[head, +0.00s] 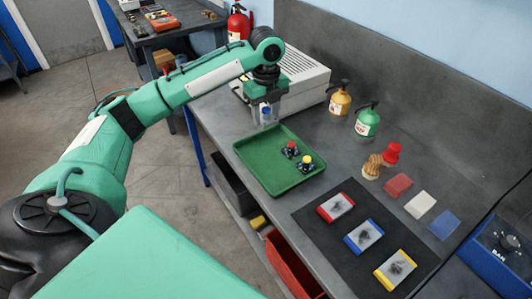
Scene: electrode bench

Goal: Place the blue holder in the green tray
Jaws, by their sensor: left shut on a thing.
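The green tray (264,168) lies on the grey bench. A red-topped holder (290,149) and a yellow-topped holder (306,163) with dark bases stand in its right half. My left gripper (266,117) points down near the tray's far left corner, shut on the blue holder (267,111). Only the blue top shows between the fingers; the rest is mostly hidden. I cannot tell how high it is above the bench. My right gripper is not in view.
A beige machine (303,78) stands behind the left gripper. A dark mat (333,240) with red, blue and yellow framed blocks lies nearer. The tray's left and near parts are bare.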

